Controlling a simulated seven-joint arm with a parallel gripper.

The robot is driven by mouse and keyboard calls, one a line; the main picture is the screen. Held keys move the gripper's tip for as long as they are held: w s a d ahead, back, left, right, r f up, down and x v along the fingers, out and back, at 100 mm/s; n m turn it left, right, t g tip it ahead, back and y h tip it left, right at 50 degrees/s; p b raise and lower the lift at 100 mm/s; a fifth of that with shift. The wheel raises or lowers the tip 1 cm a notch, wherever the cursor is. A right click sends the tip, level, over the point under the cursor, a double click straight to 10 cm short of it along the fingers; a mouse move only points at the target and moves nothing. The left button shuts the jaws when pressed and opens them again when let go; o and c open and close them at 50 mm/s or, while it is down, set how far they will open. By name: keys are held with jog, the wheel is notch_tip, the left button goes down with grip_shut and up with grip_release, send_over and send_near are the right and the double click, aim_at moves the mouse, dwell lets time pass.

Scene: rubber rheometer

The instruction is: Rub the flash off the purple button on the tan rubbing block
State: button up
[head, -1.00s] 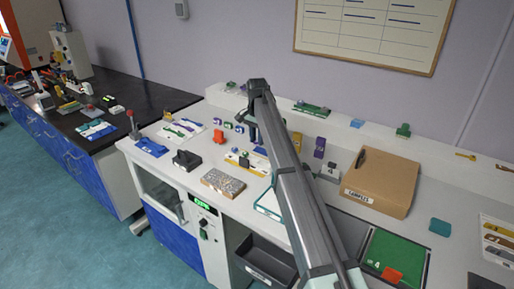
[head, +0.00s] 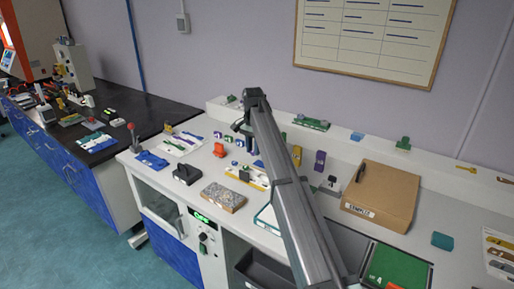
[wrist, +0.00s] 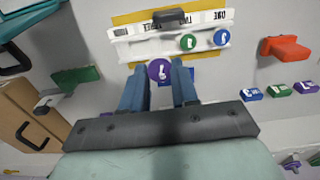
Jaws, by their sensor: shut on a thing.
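In the wrist view my gripper (wrist: 160,74) is shut on the purple button (wrist: 159,70), a round disc with a white mark, held between the blue fingertips. It is next to the edge of a white rack (wrist: 135,47), where a green button (wrist: 188,41) and a blue button (wrist: 221,38) sit. Any flash on the rim is too small to tell. In the head view a speckled grey-tan block (head: 223,197) lies at the bench's front edge; I cannot tell if it is the rubbing block. My arm hides the fingertips there.
An orange stand (wrist: 286,49) and several small blocks (wrist: 278,91) stand right of the gripper in the wrist view. A green block (wrist: 77,76) and the cardboard box (head: 378,196) are on the other side. A black holder (head: 187,174) stands left of the speckled block.

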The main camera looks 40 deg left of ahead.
jog(key=s+a+n, duration=0.1)
jog(key=s+a, duration=0.6)
jog(key=s, duration=0.3)
send_near(219, 193)
jog(key=a, duration=0.4)
jog(key=shift+w+d+r+m, duration=0.1)
jog(key=shift+w+r+m, duration=0.05)
jog(key=shift+m, duration=0.45)
jog(key=shift+f, duration=0.2)
jog(key=shift+f, duration=2.8)
jog(key=shift+f, duration=0.55)
jog(key=shift+d, duration=0.1)
jog(key=shift+d+r, duration=0.1)
jog(key=shift+d, duration=1.65)
